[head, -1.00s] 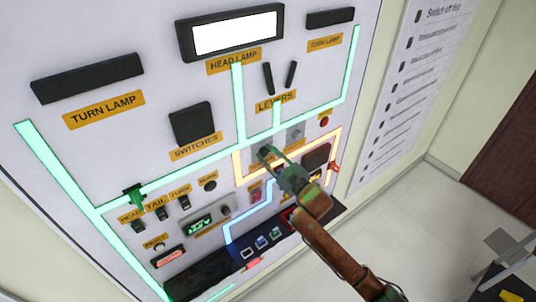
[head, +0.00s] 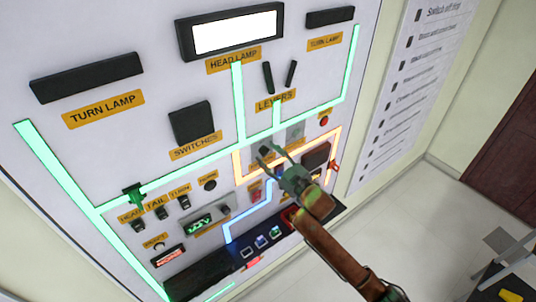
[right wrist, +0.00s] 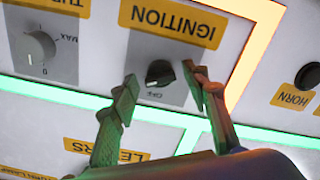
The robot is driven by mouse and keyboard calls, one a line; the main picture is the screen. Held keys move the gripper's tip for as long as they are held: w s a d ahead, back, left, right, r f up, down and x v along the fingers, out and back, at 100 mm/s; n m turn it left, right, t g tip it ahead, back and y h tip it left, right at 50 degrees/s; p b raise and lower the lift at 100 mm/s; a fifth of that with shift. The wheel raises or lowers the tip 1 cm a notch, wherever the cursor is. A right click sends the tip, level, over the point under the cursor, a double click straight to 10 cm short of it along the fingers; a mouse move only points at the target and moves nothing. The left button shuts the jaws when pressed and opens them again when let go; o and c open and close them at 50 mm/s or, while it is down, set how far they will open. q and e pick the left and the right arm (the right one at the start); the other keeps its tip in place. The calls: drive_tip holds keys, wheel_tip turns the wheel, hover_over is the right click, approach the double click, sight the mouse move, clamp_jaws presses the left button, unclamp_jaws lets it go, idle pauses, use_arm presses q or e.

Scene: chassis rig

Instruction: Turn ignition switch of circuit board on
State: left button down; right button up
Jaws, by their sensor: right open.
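The ignition switch (right wrist: 160,73) is a small black knob on a grey plate in the right wrist view, which shows the panel upside down. Its orange IGNITION label (right wrist: 178,22) is above it there, and a small OFF mark is just below. My right gripper (right wrist: 161,76) is open, with one finger on each side of the knob. Gaps show between knob and fingers; I cannot tell the depth. In the head view my right gripper (head: 272,155) is at the panel and hides the switch. My left gripper is not in view.
A round knob with a MAX mark (right wrist: 38,48) and the black horn button (right wrist: 308,76) flank the switch. The levers (head: 279,76) stand above my gripper in the head view. A dark ledge (head: 200,277) runs along the panel's bottom. Floor at right is mostly clear.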

drive_tip(key=v, duration=1.1)
